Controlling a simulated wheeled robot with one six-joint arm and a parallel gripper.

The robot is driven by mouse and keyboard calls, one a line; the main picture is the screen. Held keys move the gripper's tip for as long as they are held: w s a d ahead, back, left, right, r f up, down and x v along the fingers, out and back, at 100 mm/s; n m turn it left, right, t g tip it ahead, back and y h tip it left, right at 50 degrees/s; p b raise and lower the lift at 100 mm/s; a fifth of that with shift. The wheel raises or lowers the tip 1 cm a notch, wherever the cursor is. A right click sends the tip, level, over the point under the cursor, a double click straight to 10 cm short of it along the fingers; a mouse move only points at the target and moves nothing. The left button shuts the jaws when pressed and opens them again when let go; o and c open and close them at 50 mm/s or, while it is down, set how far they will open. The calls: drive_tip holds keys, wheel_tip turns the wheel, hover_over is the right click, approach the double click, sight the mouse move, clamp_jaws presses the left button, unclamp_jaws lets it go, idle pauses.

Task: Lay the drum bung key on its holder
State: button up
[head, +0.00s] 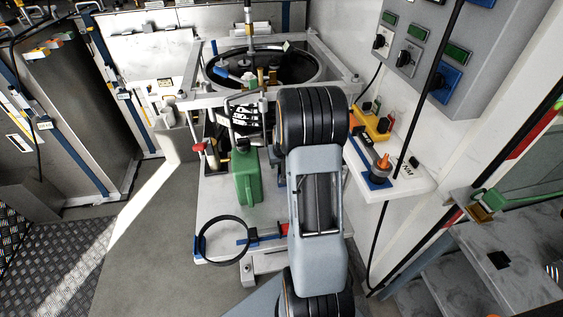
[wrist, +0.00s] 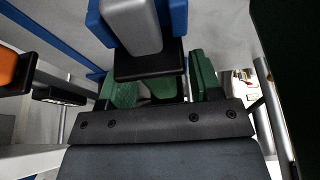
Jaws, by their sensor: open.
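In the wrist view my gripper (wrist: 164,88) is open, with its green fingers apart. A blue piece with a rounded grey bar and a black block (wrist: 148,62) is close in front of the fingers, at the top of the picture. I cannot tell whether this is the drum bung key, its holder or another fitting. In the head view my own arm hides my gripper and much of the bench behind it. I cannot pick out the key or its holder for sure there.
An open black tank (head: 262,68) stands in a metal frame. A green can (head: 245,178) and a black ring (head: 202,247) are left of my arm. A white shelf (head: 412,184) with yellow and orange items is on the right. Grey floor (head: 150,235) is clear at left.

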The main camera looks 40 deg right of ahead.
drive_tip(key=v, duration=1.4)
drive_tip(key=shift+p, duration=0.35)
drive_tip(key=shift+f, duration=0.1)
drive_tip(key=s+a+r+n+p, duration=0.1)
drive_tip(key=s+a+r, duration=0.2)
drive_tip(key=a, duration=0.4)
drive_tip(key=s+a+r+n+y+p, duration=0.1)
drive_tip(key=s+a+r+n+p, duration=0.1)
drive_tip(key=s+a, duration=0.4)
drive_tip(key=s+a+r+n+p, duration=0.2)
drive_tip(key=s+a+r, duration=0.2)
drive_tip(key=a, duration=0.4)
drive_tip(key=shift+y, duration=0.4)
